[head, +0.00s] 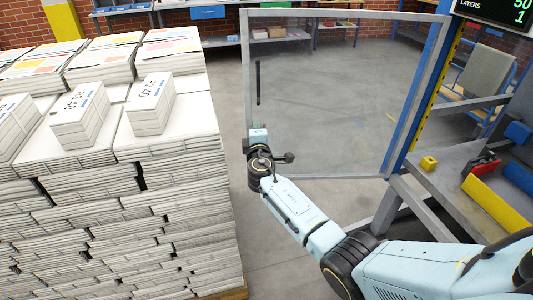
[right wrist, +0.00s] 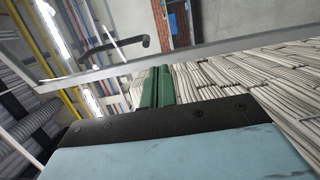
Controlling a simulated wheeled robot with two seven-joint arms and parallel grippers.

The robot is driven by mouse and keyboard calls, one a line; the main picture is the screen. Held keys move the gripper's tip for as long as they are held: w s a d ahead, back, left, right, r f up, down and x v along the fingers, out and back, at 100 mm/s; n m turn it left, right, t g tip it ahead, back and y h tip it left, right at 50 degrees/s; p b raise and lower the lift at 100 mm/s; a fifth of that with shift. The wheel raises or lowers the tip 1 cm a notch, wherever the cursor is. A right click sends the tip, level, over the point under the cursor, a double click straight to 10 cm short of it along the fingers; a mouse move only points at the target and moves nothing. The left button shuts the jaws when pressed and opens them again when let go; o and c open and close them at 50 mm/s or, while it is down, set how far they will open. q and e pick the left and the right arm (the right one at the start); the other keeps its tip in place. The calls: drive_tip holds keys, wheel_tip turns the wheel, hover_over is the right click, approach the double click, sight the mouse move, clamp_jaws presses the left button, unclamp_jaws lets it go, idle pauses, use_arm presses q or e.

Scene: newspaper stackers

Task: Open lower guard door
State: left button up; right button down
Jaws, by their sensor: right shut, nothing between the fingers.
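The guard door (head: 247,60) is a clear panel in a grey frame, standing right of the paper stacks. I cannot tell its exact angle. Its black vertical handle (head: 257,83) is near the left edge; a black handle bar also shows in the right wrist view (right wrist: 114,46), beyond the grey frame edge (right wrist: 190,53). My right gripper (head: 258,127) is by the door's left edge, lower in the picture than the handle and apart from it. Its green fingers (right wrist: 155,87) are shut together and empty. My left gripper is out of view.
Tall stacks of bundled newspapers (head: 140,200) fill the left, close to my right gripper. A blue post (head: 412,100) and a grey bench (head: 440,180) with a yellow block (head: 428,163) stand at right. Clear grey floor (head: 340,90) shows through the panel.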

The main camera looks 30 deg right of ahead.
drive_tip(key=a+v, duration=0.1)
drive_tip(key=v, duration=0.9)
drive_tip(key=s+f+m+g+y, duration=0.1)
drive_tip(key=s+f+g, duration=0.2)
drive_tip(key=s+f, duration=0.55)
drive_tip(key=s+f+m+g+y, duration=0.1)
drive_tip(key=s+f+g+y, duration=0.15)
drive_tip(key=f, duration=1.05)
drive_tip(key=s+f+m+g+y, duration=0.1)
drive_tip(key=s+f+g, duration=0.2)
drive_tip(key=s+f, duration=0.55)
drive_tip(key=s+f+m+g, duration=0.2)
drive_tip(key=s+f, duration=0.4)
drive_tip(key=s, duration=0.5)
drive_tip(key=s+f+m+g+y, duration=0.1)
drive_tip(key=s+f, duration=0.5)
drive_tip(key=s, duration=0.6)
drive_tip(key=s+f+m+g+y, duration=0.1)
drive_tip(key=s+f+m+g, duration=0.3)
drive_tip(key=s+f, duration=0.3)
drive_tip(key=s+m+p, duration=0.1)
drive_tip(key=s, duration=0.4)
drive_tip(key=shift+s, duration=0.15)
drive_tip(key=shift+s+a+f, duration=0.1)
